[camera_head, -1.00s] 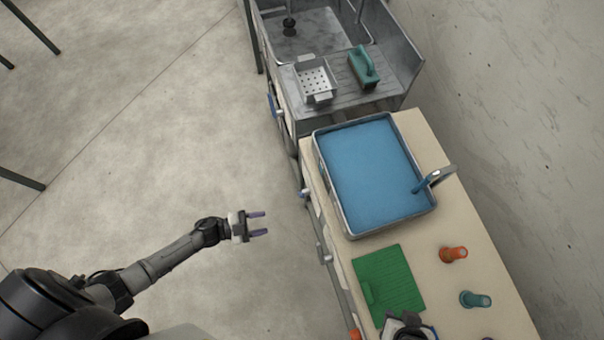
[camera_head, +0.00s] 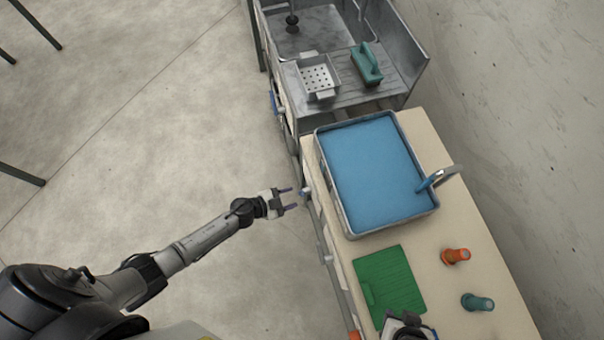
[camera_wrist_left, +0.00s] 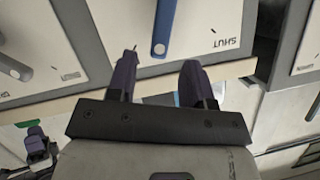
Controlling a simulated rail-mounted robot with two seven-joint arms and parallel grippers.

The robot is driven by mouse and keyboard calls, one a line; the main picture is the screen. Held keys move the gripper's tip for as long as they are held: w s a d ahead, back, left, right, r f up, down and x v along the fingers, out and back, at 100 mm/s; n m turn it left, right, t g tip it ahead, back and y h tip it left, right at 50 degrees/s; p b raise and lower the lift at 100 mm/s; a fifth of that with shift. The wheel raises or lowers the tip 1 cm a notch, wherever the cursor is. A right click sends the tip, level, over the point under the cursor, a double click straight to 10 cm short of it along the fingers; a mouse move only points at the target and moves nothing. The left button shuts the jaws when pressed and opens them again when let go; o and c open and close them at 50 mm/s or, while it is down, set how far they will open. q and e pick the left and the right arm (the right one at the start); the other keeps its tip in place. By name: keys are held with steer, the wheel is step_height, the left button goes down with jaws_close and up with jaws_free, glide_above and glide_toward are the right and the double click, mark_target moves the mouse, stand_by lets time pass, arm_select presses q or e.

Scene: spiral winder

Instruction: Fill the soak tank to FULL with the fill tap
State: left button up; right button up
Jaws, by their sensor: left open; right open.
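The soak tank (camera_head: 350,221) is a grey-rimmed rectangular basin on the counter, with blue water (camera_head: 370,170) spread across it. The fill tap's spout (camera_head: 442,176) stands at its right edge, with a blue streak below its end. A small blue-tipped handle (camera_head: 306,191) sits on the counter's front. My left gripper (camera_head: 290,198) is open and empty, just left of that handle. The left wrist view shows a blue lever (camera_wrist_left: 163,25) beyond the fingers, beside an upside-down "SHUT" label (camera_wrist_left: 228,42). My right gripper (camera_head: 408,322) is partly visible at the bottom edge; its fingertips are unclear.
A green mat (camera_head: 390,280), an orange bottle (camera_head: 455,256) and a teal bottle (camera_head: 477,302) are on the counter. Open floor lies left.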

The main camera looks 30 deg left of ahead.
mark_target(302, 194)
arm_select(q)
steer(key=shift+b+x, duration=0.6)
steer(key=shift+x, duration=2.15)
jaws_close()
